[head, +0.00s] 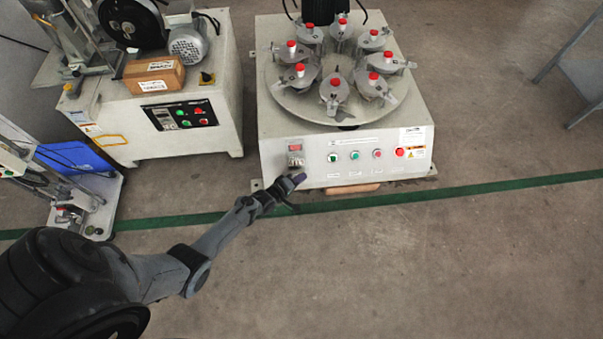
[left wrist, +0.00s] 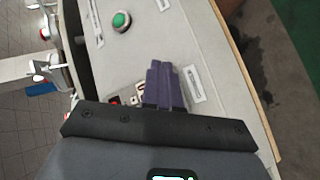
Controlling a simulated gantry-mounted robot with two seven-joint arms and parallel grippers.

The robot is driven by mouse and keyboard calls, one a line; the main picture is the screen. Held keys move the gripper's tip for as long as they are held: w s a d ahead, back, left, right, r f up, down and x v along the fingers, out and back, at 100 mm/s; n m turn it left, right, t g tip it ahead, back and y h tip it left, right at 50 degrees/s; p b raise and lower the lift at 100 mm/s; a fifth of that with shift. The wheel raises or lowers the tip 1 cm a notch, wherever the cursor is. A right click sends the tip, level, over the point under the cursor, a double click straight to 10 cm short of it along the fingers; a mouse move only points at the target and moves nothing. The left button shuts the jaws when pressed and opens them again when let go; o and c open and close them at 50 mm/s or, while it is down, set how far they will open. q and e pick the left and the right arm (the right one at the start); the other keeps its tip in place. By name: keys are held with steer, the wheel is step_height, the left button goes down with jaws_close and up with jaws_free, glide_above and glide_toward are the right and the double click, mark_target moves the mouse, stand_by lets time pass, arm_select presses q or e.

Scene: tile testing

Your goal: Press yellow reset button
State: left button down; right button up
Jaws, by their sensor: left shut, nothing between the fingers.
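The test machine's white front panel (head: 320,172) carries a small counter (head: 295,154) with a red display at its left end. No yellow button can be clearly made out; small details on the counter are too blurred to tell. My left gripper (head: 297,180) is shut and empty, just below and in front of the counter. In the left wrist view its dark purple fingers (left wrist: 166,84) lie together beside the counter (left wrist: 138,94), hiding part of it. Whether they touch the panel I cannot tell. My right gripper is not in view.
Right of the counter are a dark green knob (head: 333,157), a green button (head: 355,155), a pinkish button (head: 377,154) and a red button (head: 400,152). A turntable (head: 300,103) with several red-topped clamps is above. Another machine (head: 218,133) stands left; the floor in front is clear.

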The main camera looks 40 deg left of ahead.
arm_select(q)
steer(key=shift+w+a+f, duration=0.4)
steer(key=shift+f, duration=0.05)
stand_by(1.6)
steer(key=shift+r, duration=0.1)
steer(key=shift+s+d+r+p, duration=0.35)
steer(key=shift+s+d+p, duration=0.1)
steer(key=shift+p, duration=0.35)
steer(key=s+d+r+p, duration=0.1)
steer(key=p, duration=0.1)
steer(key=s+d+r+p, duration=0.1)
steer(key=r+p, duration=0.1)
steer(key=p, duration=0.1)
steer(key=shift+s+d+r, duration=0.1)
steer(key=shift+s+d, duration=0.15)
steer(key=shift+d, duration=0.15)
